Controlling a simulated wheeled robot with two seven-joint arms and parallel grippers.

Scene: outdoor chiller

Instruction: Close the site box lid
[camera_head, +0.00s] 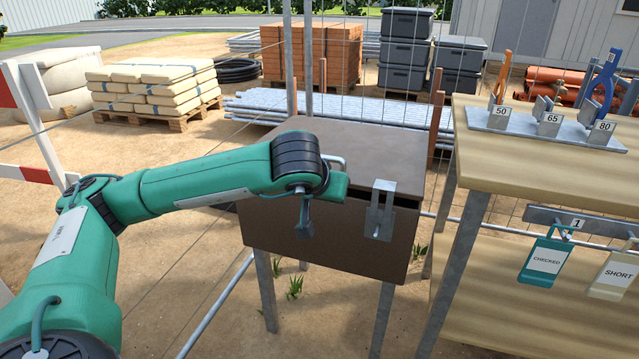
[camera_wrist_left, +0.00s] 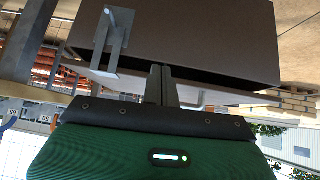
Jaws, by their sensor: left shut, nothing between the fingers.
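The site box (camera_head: 330,240) is a brown box on grey metal legs in the middle of the head view. Its lid (camera_head: 385,150) lies low over it, with a dark gap under the front edge at right, so it looks slightly raised. A metal hasp (camera_head: 381,210) hangs at the front and shows at left in the wrist view (camera_wrist_left: 112,42). My left gripper (camera_head: 337,186) is at the lid's front edge, left of the hasp. Its fingers (camera_wrist_left: 162,84) are shut and empty, near the gap; contact is unclear. My right gripper is out of view.
A wooden bench (camera_head: 545,180) with numbered tool holders (camera_head: 548,122) stands close on the right, with tags (camera_head: 545,262) hanging below. A wire fence, pipes (camera_head: 270,105) and stacked grey crates (camera_head: 405,50) are behind the box.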

